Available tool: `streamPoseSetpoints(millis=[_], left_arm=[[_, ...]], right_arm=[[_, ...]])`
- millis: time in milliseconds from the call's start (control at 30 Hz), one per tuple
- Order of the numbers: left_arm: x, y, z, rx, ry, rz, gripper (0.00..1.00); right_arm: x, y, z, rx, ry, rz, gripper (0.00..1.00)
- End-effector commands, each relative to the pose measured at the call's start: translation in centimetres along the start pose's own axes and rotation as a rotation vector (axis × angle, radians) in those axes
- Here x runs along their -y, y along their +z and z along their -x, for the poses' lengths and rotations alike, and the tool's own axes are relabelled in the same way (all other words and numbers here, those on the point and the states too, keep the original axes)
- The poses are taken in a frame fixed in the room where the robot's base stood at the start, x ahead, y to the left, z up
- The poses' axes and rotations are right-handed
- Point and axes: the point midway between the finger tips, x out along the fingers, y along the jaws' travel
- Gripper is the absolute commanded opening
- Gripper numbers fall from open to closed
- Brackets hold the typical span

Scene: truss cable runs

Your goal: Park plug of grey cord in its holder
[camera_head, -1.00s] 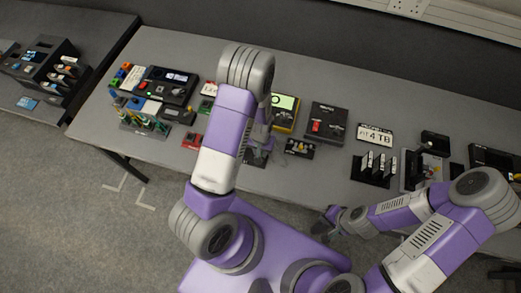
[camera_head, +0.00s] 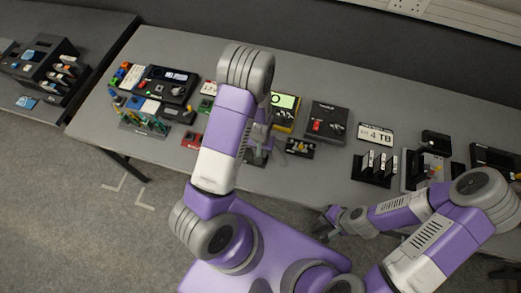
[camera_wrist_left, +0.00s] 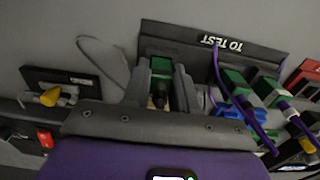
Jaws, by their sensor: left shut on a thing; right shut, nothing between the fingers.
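My left gripper (camera_wrist_left: 162,85) is shut on a plug (camera_wrist_left: 161,66) with a green part, between its two grey fingers in the left wrist view. A thin grey cord (camera_wrist_left: 97,44) loops to the left of these fingers. A dark holder marked "TO TEST" (camera_wrist_left: 238,46) lies just beyond the fingertips; I cannot tell whether the plug is seated in it. Other green plugs stand to the right, one with a purple cord (camera_wrist_left: 222,78). In the head view the left gripper (camera_head: 258,150) is partly hidden behind my arm. My right gripper (camera_head: 328,223) is shut and empty in front of the table.
A small black box with a yellow part (camera_head: 300,148) stands right of the left gripper. A black device with red parts (camera_head: 326,123) and a yellow-edged meter (camera_head: 285,110) stand behind. Colourful gear (camera_head: 140,110) crowds the table's left end. Bare table (camera_head: 320,172) lies along the front.

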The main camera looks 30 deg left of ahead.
Motion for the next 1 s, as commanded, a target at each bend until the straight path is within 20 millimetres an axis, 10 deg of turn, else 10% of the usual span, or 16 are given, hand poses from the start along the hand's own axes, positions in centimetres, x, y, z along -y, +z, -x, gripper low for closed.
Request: streamPoseSetpoints(millis=[767, 800, 1000], left_arm=[[0.0, 0.01, -0.26, 0.0, 0.0, 0.0, 0.0], [0.0, 0.01, -0.26, 0.0, 0.0, 0.0, 0.3], [0.0, 0.0, -0.24, 0.0, 0.0, 0.0, 0.57]], right_arm=[[-0.13, -0.02, -0.35, 0.0, 0.0, 0.0, 0.0], [-0.13, -0.01, -0.35, 0.0, 0.0, 0.0, 0.0], [-0.13, -0.01, -0.33, 0.0, 0.0, 0.0, 0.0]])
